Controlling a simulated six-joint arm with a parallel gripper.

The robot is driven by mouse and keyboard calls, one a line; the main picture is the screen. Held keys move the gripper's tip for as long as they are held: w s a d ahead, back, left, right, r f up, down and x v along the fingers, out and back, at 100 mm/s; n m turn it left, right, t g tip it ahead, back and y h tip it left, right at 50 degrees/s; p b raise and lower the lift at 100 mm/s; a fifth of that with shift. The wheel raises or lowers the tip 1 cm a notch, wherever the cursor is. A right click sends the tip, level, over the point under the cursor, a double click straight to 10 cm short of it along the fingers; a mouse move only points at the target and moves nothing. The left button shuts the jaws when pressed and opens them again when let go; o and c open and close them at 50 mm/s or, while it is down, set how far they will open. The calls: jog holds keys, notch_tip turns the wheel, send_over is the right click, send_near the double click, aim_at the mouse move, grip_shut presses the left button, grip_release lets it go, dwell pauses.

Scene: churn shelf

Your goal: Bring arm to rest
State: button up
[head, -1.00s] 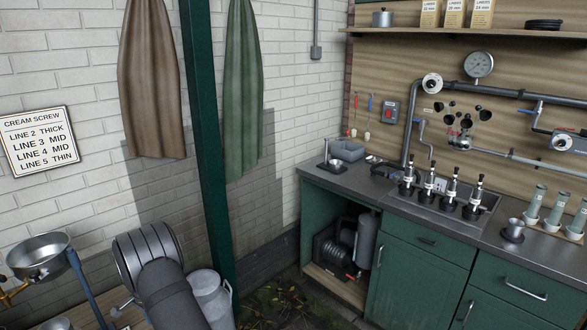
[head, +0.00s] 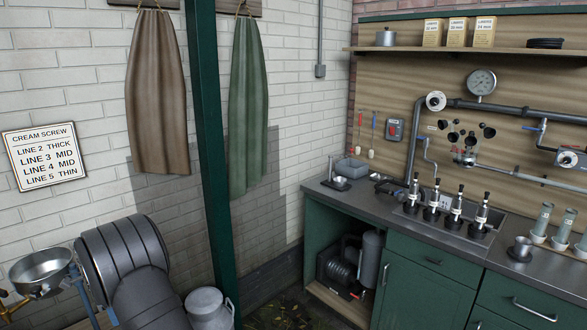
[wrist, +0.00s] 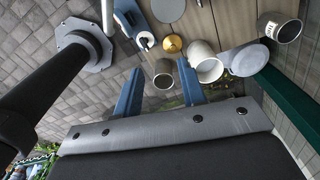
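My gripper (wrist: 158,90) shows in the wrist view as two blue fingers standing well apart. It is open, with nothing held between the fingers. A small metal cup (wrist: 163,76) appears beyond the gap, apart from the fingers. In the head view my grey arm rises at the lower left, in front of the brick wall. My gripper itself cannot be made out there.
In the wrist view a plank bench (wrist: 225,22) carries a pale pot (wrist: 206,64), a brass cone (wrist: 172,44) and other vessels. In the head view a green post (head: 211,150) stands right of my arm, near a milk can (head: 209,309). A counter (head: 360,195) lies right.

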jog(key=s+a+r+m, duration=0.2)
jog(key=s+r+m, duration=0.25)
jog(key=r, duration=0.45)
jog(key=shift+n, duration=0.25)
jog(key=s+a+f, duration=0.2)
jog(key=a, duration=0.1)
jog(key=s+a+f, duration=0.2)
jog(key=a, duration=0.1)
jog(key=s+a+f, duration=0.2)
jog(key=a+f, duration=0.1)
jog(key=a, duration=0.1)
jog(key=shift+s, duration=0.15)
jog(key=shift+a+f, duration=0.15)
jog(key=shift+f, duration=0.75)
jog(key=shift+r, duration=0.1)
